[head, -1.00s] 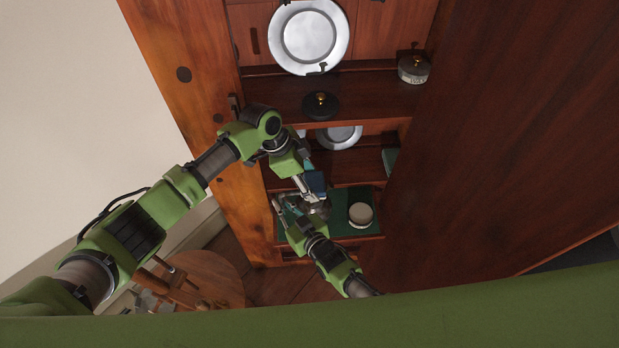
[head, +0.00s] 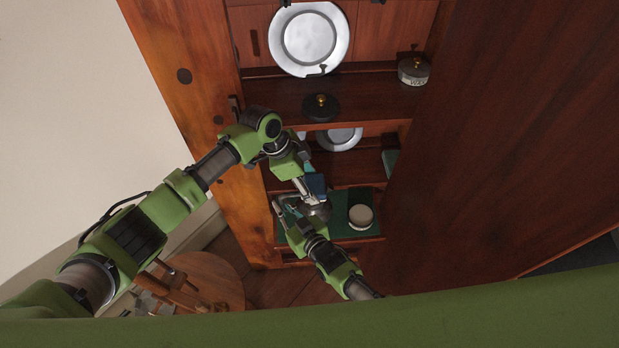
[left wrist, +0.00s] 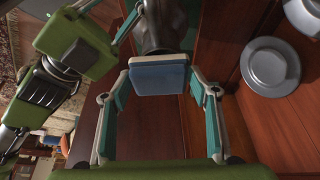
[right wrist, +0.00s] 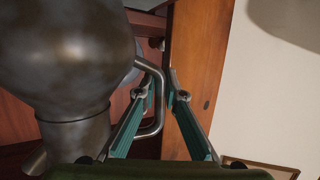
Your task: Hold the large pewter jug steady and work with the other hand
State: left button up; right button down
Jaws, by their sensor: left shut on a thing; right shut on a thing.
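The large pewter jug (right wrist: 65,60) fills the left of the right wrist view, its curved handle (right wrist: 159,110) facing my right gripper (right wrist: 160,82). My right gripper is shut on that handle. My left gripper (left wrist: 160,75) is shut on a blue block-like pad (left wrist: 158,78). The dark jug (left wrist: 165,25) shows just beyond the pad; I cannot tell whether they touch. In the head view the jug (head: 320,209) is small and partly hidden by my two grippers, with the blue pad (head: 316,184) just above it.
A green mat (head: 340,201) covers the low shelf, and a pale round container (head: 361,215) stands right of the jug. Pewter plates (head: 309,38) stand on the shelves above. A dark lidded pot (head: 320,106) sits on the upper shelf. A large wooden panel (head: 500,130) bounds the right side.

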pick_arm(q)
jog(key=shift+s+f, duration=0.15)
jog(key=shift+s, duration=0.25)
jog(key=shift+w, duration=1.15)
jog(key=shift+s, duration=1.1)
jog(key=shift+w+a, duration=0.1)
jog(key=shift+w, duration=1)
jog(key=shift+s, duration=1)
jog(key=shift+w, duration=1)
jog(key=shift+s, duration=1.15)
jog(key=shift+w, duration=1.05)
